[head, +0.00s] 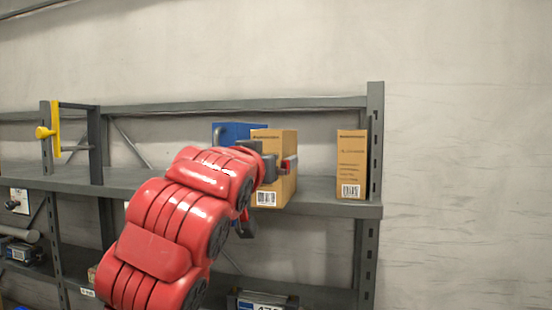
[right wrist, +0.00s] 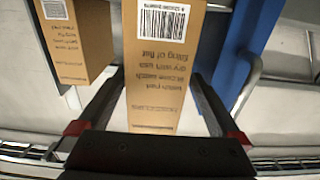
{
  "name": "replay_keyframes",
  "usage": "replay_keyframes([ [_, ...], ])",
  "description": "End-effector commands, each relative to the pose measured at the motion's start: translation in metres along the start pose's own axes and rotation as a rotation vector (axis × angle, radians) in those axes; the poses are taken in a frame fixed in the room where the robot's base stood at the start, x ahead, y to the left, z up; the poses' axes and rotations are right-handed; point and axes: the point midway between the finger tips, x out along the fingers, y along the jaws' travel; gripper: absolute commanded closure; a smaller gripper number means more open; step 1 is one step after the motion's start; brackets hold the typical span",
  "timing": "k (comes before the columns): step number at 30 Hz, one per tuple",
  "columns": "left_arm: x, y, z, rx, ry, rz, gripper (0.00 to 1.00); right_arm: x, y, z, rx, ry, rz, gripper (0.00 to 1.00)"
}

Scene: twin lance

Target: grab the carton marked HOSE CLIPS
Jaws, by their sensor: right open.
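A tan carton (head: 268,188) with a barcode stands on the upper shelf; it fills the middle of the right wrist view (right wrist: 158,95), where it appears upside down. Its heading is too blurred to read, so I cannot confirm HOSE CLIPS. A similar carton (head: 351,165) stands apart at the shelf's right end and shows at the left of the right wrist view (right wrist: 75,40); its heading is also unreadable. My right gripper (head: 280,166) is at the first carton, open, with one finger on either side of it in the right wrist view (right wrist: 158,82). My left gripper is out of view.
A blue object with a handle (head: 232,133) stands close behind and left of the first carton. The shelf (head: 325,188) is bare between the cartons. An upright post (head: 374,140) borders the right end. A yellow-handled tool (head: 55,130) is at far left.

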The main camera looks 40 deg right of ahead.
Motion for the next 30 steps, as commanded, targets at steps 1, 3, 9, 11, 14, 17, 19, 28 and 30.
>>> replay_keyframes([
  [1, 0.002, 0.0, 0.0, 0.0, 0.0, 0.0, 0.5, 0.003, 0.001, -0.001, -0.001, 0.0, 0.002, 0.0],
  [3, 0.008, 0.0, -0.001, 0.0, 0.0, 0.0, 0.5, 0.009, 0.002, -0.003, -0.002, 0.0, 0.004, 0.0],
  [9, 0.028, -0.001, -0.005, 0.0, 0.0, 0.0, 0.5, 0.037, 0.004, -0.004, -0.004, -0.004, 0.006, 0.0],
  [11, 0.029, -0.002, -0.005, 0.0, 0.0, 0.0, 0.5, 0.045, 0.004, -0.003, -0.004, -0.004, 0.004, 0.0],
  [14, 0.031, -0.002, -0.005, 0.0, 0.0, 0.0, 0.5, 0.052, 0.004, -0.001, -0.001, -0.003, 0.002, 0.0],
  [17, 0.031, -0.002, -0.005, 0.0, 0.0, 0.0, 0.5, 0.054, 0.004, 0.0, 0.001, -0.003, 0.001, 0.0],
  [19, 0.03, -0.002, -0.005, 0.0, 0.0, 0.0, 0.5, 0.054, 0.003, 0.0, 0.001, -0.003, 0.0, 0.0],
  [28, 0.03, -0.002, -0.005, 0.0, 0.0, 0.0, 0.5, 0.053, 0.003, 0.0, 0.001, -0.003, 0.0, 0.4],
  [30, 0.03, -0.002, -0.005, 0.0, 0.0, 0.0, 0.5, 0.053, 0.003, 0.0, 0.001, -0.003, 0.0, 0.52],
])
